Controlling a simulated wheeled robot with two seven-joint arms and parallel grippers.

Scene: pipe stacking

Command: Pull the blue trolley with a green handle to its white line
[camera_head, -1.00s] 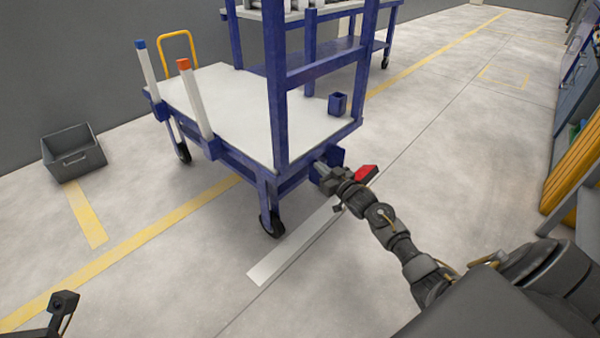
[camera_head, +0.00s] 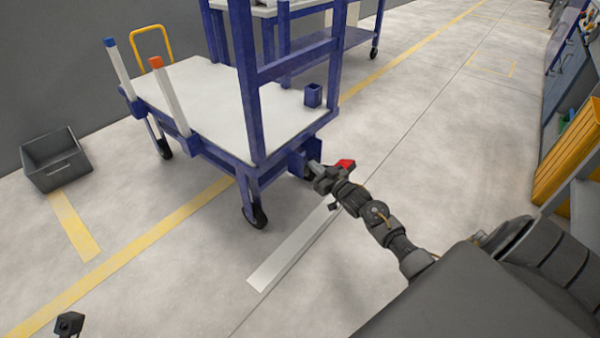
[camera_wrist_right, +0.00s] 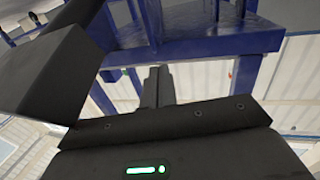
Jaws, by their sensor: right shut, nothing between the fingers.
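The blue trolley (camera_head: 205,155) has a pale deck, a tall blue frame, and red and blue caps on two posts. I see no green handle on it; a red piece (camera_head: 345,165) sits by its near right corner. My right gripper (camera_head: 314,167) is shut and empty at that corner; whether it touches the trolley cannot be told. In the right wrist view its fingers (camera_wrist_right: 158,84) are together below a blue beam (camera_wrist_right: 200,48). My left gripper (camera_head: 70,322) barely shows at bottom left.
A grey bin (camera_head: 55,158) stands left by the wall. A yellow loop handle (camera_head: 152,45) rises behind the trolley deck. Another blue table (camera_head: 345,40) stands behind. A bench with yellow panels (camera_head: 570,150) lines the right. The floor between is clear.

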